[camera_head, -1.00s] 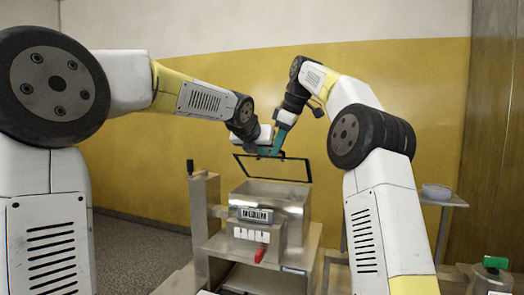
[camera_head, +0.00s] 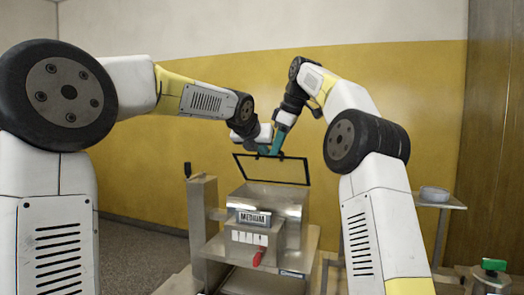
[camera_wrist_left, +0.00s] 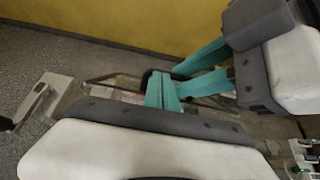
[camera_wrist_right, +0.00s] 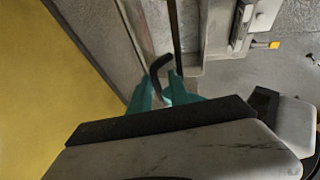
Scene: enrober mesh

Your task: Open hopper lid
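The hopper lid (camera_head: 272,169), a dark-framed clear panel, stands tilted up above the metal hopper (camera_head: 268,203). Both teal grippers meet at its upper edge. My right gripper (camera_head: 276,151) has its fingers either side of a dark curved lid handle, seen in the right wrist view (camera_wrist_right: 160,66), and appears closed on it. My left gripper (camera_head: 262,151) is right beside it. In the left wrist view its fingers (camera_wrist_left: 161,80) are close together near the dark handle (camera_wrist_left: 148,76), and I see nothing clearly between them. The exact contact is partly hidden.
The machine has a "MEDIUM" label (camera_head: 254,218) and a red lever (camera_head: 259,257) at its front. A metal post (camera_head: 201,220) with a black knob stands at left. A side table with a round dish (camera_head: 435,194) is at right. A wall lies behind.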

